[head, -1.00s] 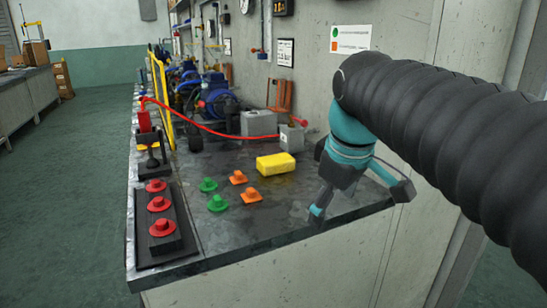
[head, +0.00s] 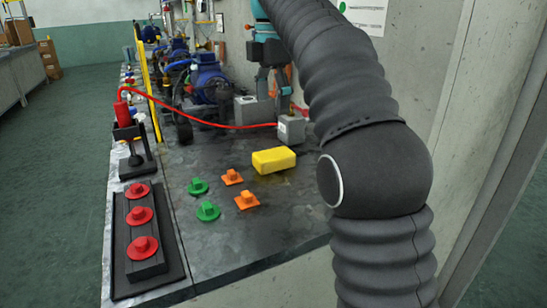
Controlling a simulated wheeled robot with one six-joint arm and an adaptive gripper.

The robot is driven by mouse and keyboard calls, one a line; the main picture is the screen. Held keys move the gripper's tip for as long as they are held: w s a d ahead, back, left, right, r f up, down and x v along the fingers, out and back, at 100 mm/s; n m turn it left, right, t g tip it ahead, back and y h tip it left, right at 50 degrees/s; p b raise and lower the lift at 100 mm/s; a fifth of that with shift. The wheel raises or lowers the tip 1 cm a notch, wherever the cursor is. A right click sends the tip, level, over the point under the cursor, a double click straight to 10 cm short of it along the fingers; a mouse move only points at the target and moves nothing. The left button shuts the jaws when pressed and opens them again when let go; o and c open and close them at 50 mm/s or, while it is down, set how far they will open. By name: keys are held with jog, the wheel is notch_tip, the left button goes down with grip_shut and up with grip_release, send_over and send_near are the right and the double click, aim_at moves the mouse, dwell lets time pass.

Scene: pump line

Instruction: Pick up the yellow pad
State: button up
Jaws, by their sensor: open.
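The yellow pad (head: 273,160) is a small block lying flat on the dark bench top (head: 235,245), right of the green and orange pieces. My gripper (head: 273,84), teal and dark grey, is raised above and behind the pad, near the wall and over the grey boxes. It is open and empty, and apart from the pad. My black-sleeved arm covers the right part of the bench and part of the wall.
Two green pieces (head: 208,211) and two orange pieces (head: 247,199) lie left of the pad. A black tray (head: 175,277) holds red knobs (head: 144,246). Grey boxes (head: 291,129), a red hose (head: 205,125) and blue pumps (head: 210,82) stand behind. The front bench top is clear.

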send_over(274, 153)
notch_tip(274, 153, down, 8)
jog(key=shift+s+a+r, duration=0.15)
jog(key=shift+r, duration=0.05)
jog(key=shift+w+f, duration=0.2)
jog(key=shift+f, duration=2.5)
jog(key=c, duration=1.1)
